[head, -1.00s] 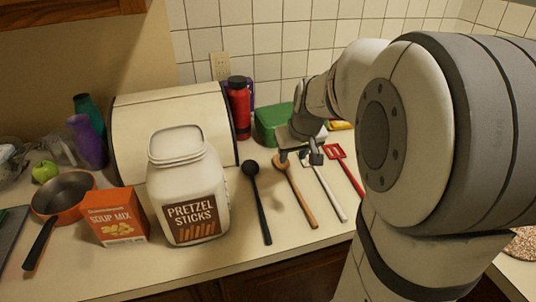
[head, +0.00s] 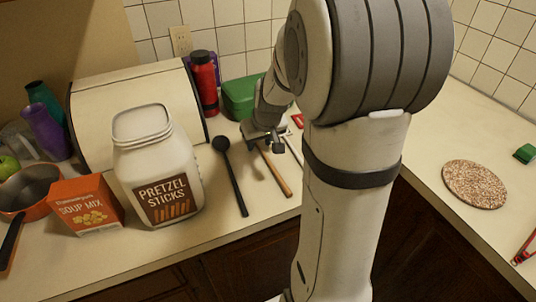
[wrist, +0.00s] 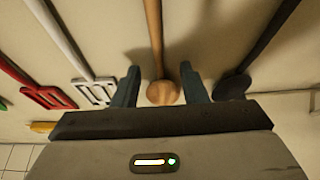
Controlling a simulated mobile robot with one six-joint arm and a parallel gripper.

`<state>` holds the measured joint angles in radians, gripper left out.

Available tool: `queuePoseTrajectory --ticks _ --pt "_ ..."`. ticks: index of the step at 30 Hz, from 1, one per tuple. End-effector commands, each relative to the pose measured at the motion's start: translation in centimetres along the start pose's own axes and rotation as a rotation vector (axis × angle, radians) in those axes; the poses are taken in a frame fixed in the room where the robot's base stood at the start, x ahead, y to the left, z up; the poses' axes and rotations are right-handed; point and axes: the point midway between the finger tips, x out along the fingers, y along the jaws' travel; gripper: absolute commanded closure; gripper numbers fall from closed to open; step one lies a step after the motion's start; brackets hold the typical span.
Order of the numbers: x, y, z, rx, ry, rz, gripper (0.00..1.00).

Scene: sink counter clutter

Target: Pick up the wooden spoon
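The wooden spoon (head: 275,174) lies on the counter. In the head view its handle points to the front edge and its bowl is hidden under my gripper (head: 271,145). In the wrist view, the spoon's round bowl (wrist: 163,93) sits between the two fingers of my gripper (wrist: 160,84), with a gap on each side. The fingers are apart and nothing is held. I cannot tell how far above the counter the fingertips are.
A black ladle (head: 231,177) lies close beside the spoon. A white slotted turner (wrist: 92,80) and a red one (wrist: 45,92) lie on its other side. A pretzel jar (head: 157,167), soup mix box (head: 87,205) and red bottle (head: 204,83) stand nearby.

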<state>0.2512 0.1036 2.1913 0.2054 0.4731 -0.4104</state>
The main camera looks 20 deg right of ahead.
Motion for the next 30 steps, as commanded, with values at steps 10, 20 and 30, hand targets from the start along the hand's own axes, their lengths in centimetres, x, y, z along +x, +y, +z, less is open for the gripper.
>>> queuePoseTrajectory --ticks 10,20,30 --pt "0.17 0.01 0.08 0.0 0.0 0.0 0.67" --pt "0.17 0.0 0.08 0.0 0.0 0.0 0.94" --pt "0.16 0.0 0.07 0.0 0.0 0.0 1.0"
